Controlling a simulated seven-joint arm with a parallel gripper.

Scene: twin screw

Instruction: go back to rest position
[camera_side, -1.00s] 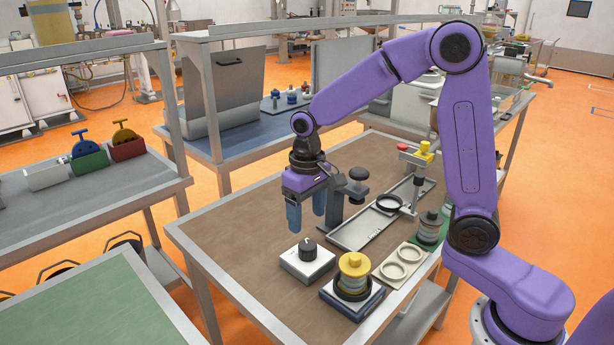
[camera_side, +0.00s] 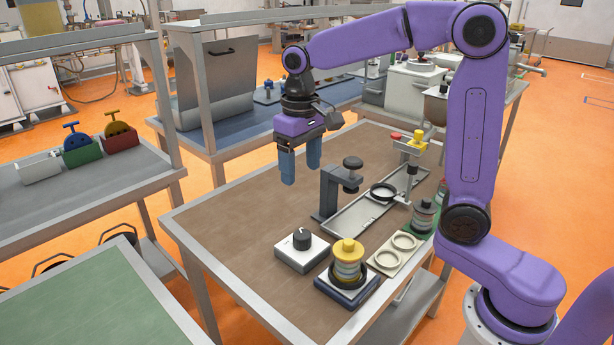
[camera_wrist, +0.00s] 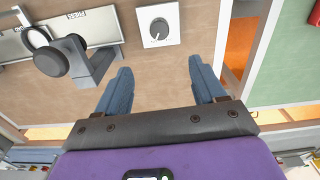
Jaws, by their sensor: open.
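My gripper (camera_side: 300,165) is open and empty, with its two blue fingers pointing down, raised above the brown table (camera_side: 225,230). In the wrist view the fingers (camera_wrist: 160,85) stand wide apart with only bare table between them. A white box with a dark knob (camera_side: 302,253) sits on the table below and in front of the gripper; the box also shows at the top of the wrist view (camera_wrist: 158,26). A dark clamp-like stand (camera_side: 330,192) is just right of the gripper and apart from it.
A yellow-topped jar (camera_side: 347,262) stands on a dark-edged base at the table's front. A beige plate with two rings (camera_side: 398,248) and a long grey tray (camera_side: 355,222) lie to the right. The table's left part is clear.

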